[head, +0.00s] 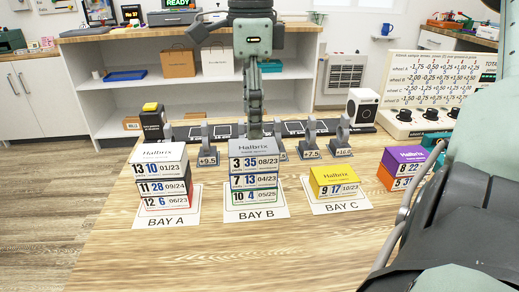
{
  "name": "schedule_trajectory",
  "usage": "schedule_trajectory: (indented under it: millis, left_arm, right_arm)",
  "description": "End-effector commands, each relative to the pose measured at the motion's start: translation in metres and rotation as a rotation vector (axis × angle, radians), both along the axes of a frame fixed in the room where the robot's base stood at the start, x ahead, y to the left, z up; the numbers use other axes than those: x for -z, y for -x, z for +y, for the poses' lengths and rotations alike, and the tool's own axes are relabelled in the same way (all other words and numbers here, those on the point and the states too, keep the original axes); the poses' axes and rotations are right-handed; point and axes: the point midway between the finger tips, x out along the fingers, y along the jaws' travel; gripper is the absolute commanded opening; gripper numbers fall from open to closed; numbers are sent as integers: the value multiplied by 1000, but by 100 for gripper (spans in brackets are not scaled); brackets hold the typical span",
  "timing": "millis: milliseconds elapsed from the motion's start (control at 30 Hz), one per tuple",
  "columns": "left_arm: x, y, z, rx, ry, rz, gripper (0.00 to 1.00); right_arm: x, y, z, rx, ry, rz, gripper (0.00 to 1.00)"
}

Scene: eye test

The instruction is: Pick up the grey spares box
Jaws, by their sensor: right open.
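Stacks of small Halbrix boxes stand on the wooden table (190,262). The BAY B stack has a pale grey-white top box (254,161) marked 3 35 08/23, above a blue-edged box (254,181) and a green-edged box (254,197). The BAY A stack also has a pale top box (158,168), marked 13 10 01/23. My left gripper is out of view.
A yellow box (335,181) sits on the BAY C card. A purple box (404,159) on an orange box stands at the right, partly behind my arm. Grey lens-like stands (310,140) line the back. A dark device (153,122) and a speaker-like unit (361,108) flank them. The front is clear.

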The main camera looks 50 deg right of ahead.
Motion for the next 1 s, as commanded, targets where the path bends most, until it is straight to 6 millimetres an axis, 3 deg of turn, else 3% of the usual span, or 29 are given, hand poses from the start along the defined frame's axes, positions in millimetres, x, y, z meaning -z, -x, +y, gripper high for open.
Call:
schedule_trajectory:
  millis: [300,500,767,1000]
  left_arm:
    - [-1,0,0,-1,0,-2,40]
    - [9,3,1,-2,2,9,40]
    - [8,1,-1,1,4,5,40]
    - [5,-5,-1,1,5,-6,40]
  right_arm:
    - [41,4,2,-1,-3,5,76]
    - [66,5,2,0,-2,2,76]
    - [69,4,2,0,0,0,76]
    - [69,4,2,-1,0,0,49]
